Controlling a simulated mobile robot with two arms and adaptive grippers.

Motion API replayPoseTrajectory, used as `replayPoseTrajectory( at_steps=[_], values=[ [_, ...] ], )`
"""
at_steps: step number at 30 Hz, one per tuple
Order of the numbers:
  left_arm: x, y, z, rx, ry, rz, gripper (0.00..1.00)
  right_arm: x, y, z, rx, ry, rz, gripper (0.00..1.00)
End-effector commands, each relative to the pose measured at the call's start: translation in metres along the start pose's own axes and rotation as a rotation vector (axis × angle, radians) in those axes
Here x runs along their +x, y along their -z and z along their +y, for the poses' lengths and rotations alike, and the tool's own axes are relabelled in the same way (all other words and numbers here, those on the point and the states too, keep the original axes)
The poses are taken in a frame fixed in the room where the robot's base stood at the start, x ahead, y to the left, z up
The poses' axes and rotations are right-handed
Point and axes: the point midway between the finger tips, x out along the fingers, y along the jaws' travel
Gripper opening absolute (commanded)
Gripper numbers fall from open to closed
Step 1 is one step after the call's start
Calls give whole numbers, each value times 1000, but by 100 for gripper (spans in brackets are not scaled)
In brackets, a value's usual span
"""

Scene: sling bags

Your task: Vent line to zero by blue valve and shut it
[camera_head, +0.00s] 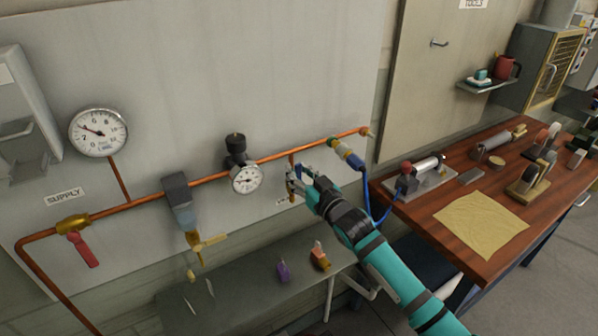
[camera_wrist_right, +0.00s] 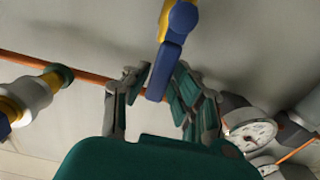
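The blue valve's handle (camera_wrist_right: 163,75) lies between the fingertips of my right gripper (camera_wrist_right: 160,75) in the right wrist view. Its yellow body (camera_wrist_right: 165,12) shows above it. I cannot tell whether both fingertips press on the handle. In the head view my right gripper (camera_head: 300,178) is at a short branch below the copper line (camera_head: 275,157) and largely hides the valve. A small round gauge (camera_head: 246,179) sits on the line to the left; its reading is too small to make out. My left gripper is not in view.
A large gauge (camera_head: 98,132), a red-handled valve (camera_head: 82,247) and a yellow-handled unit (camera_head: 183,208) are on the left. A coupling with a blue hose (camera_head: 347,154) is close on the right. A low shelf (camera_head: 235,290) lies below; a wooden bench (camera_head: 450,205) stands at right.

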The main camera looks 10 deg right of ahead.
Motion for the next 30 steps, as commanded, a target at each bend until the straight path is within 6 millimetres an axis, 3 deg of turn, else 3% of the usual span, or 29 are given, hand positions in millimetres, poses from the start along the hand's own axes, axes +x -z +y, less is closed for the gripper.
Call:
replayPoseTrajectory(
  at_steps=[4,14,30],
  values=[
    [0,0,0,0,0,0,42,0,2,0,3,0,3,42],
    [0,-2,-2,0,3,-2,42,-6,2,1,6,0,4,42],
    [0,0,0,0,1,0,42,-106,0,0,4,0,2,42]
  ],
)
